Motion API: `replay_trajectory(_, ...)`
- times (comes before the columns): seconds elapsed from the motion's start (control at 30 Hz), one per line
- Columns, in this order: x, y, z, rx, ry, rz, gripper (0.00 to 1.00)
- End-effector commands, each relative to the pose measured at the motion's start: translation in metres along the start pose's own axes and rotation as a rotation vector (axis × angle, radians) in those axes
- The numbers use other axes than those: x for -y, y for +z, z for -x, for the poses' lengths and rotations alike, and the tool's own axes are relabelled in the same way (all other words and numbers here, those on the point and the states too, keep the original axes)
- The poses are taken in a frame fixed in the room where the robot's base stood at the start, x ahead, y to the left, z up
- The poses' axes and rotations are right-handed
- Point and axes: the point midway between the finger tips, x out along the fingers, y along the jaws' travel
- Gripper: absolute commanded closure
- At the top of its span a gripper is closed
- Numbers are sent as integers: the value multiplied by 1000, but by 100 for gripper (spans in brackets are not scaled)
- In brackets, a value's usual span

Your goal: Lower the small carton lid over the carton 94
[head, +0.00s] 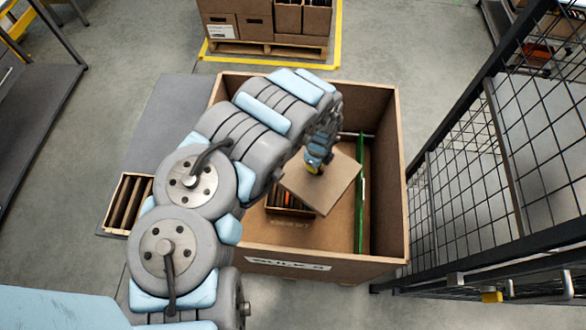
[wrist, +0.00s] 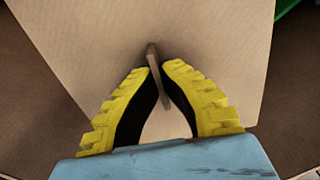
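The small carton lid (head: 328,186) is a flat tan square in the head view, over the inside of a large brown box. It fills most of the wrist view (wrist: 170,25). My gripper (head: 315,167) is shut on a thin upright tab (wrist: 153,72) on the lid's top, with yellow-edged fingers on both sides of it. An open carton (head: 289,212) with dark and orange upright items sits in the box, partly under the lid. The lid hides much of it, and I cannot read a 94 on it. I cannot tell the height of the lid above it.
The large box (head: 398,160) has tall walls around my gripper. A green panel (head: 361,195) stands upright right of the lid. Another open carton (head: 128,203) is outside at left. A black mesh fence (head: 500,150) stands at right.

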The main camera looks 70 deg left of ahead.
Motion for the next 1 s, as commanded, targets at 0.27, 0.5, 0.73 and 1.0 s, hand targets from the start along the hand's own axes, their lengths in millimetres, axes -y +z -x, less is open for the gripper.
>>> replay_trajectory(0.27,4,26,-68,0,1,151,100)
replay_trajectory(0.5,3,48,-118,-1,6,283,100)
replay_trajectory(0.73,-2,67,-165,-1,12,406,100)
replay_trajectory(1.0,-9,84,-203,-1,18,519,100)
